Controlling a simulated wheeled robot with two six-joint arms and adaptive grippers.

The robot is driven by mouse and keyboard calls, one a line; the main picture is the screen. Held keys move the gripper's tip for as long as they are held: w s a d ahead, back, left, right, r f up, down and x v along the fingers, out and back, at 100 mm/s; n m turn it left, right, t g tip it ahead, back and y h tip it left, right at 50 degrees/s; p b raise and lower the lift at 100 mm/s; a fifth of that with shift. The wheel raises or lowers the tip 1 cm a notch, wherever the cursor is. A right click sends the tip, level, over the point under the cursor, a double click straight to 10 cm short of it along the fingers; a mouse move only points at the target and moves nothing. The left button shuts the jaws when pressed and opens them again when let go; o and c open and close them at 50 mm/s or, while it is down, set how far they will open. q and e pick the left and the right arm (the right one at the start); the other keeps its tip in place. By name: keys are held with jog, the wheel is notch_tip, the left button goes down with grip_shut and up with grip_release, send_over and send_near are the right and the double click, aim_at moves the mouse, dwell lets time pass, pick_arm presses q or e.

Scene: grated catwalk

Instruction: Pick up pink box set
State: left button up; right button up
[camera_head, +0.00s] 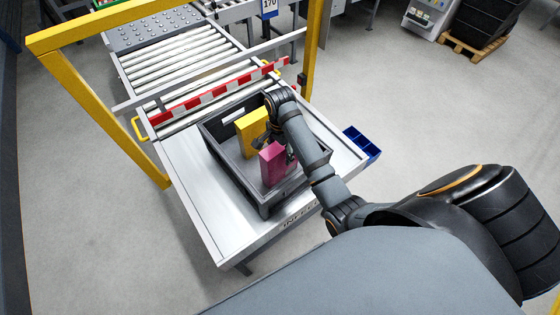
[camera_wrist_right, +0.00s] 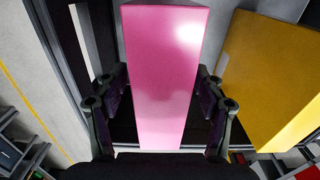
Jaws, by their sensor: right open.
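The pink box (camera_head: 272,163) stands upright in a dark grey crate (camera_head: 236,172) on a metal table. A yellow box (camera_head: 251,131) stands behind it in the same crate. My right gripper (camera_head: 289,150) is over the crate at the pink box, partly hidden by its own arm. In the right wrist view the pink box (camera_wrist_right: 163,75) lies between the two fingers of my right gripper (camera_wrist_right: 160,110), which are open, one on each side. Contact cannot be told. The yellow box (camera_wrist_right: 272,80) is close to the right finger there. My left gripper does not show.
The metal table (camera_head: 196,200) has clear surface left of the crate. A red-and-white striped bar (camera_head: 215,90) and a roller conveyor (camera_head: 170,60) lie behind it. A yellow frame (camera_head: 95,95) rises around the conveyor's end. Blue bins (camera_head: 361,145) sit at the table's right edge.

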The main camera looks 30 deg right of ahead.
notch_tip(320, 180, down, 2)
jog(key=shift+f, duration=0.15)
jog(key=shift+w+f, duration=0.1)
jog(key=shift+f, duration=0.15)
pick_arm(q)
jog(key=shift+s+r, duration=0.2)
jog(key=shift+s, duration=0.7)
pick_arm(e)
grip_shut()
